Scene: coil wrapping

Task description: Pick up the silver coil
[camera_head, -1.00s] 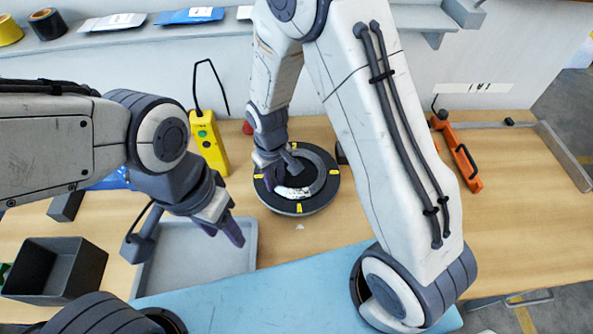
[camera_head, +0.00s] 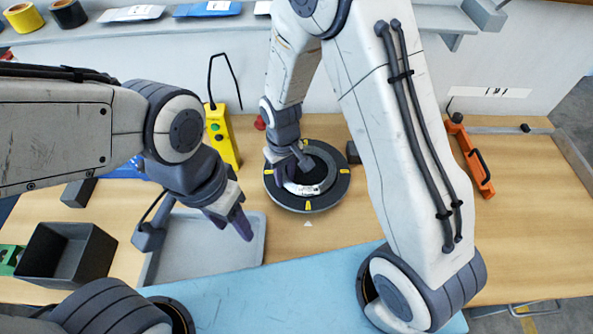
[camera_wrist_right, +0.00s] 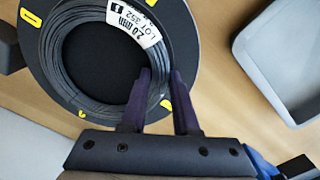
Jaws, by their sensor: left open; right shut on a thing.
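The silver coil (camera_head: 303,189) is a ring of grey wire with a white label, over the round black turntable (camera_head: 335,192) with yellow marks. My right gripper (camera_head: 286,184) reaches down to the coil and hides part of it. In the right wrist view the coil (camera_wrist_right: 72,88) shows larger, with a label reading 2.0 mm. There my right gripper (camera_wrist_right: 164,88) has one finger inside the ring and one outside, shut on the wire. I cannot tell whether the coil is clear of the turntable. My left gripper (camera_head: 243,226) is open and empty above the grey tray.
The grey tray (camera_head: 200,255) is left of the turntable, with a dark bin (camera_head: 65,255) further left. A yellow control box (camera_head: 222,137) stands behind. An orange tool (camera_head: 469,155) lies at the right. A blue mat (camera_head: 300,285) covers the front.

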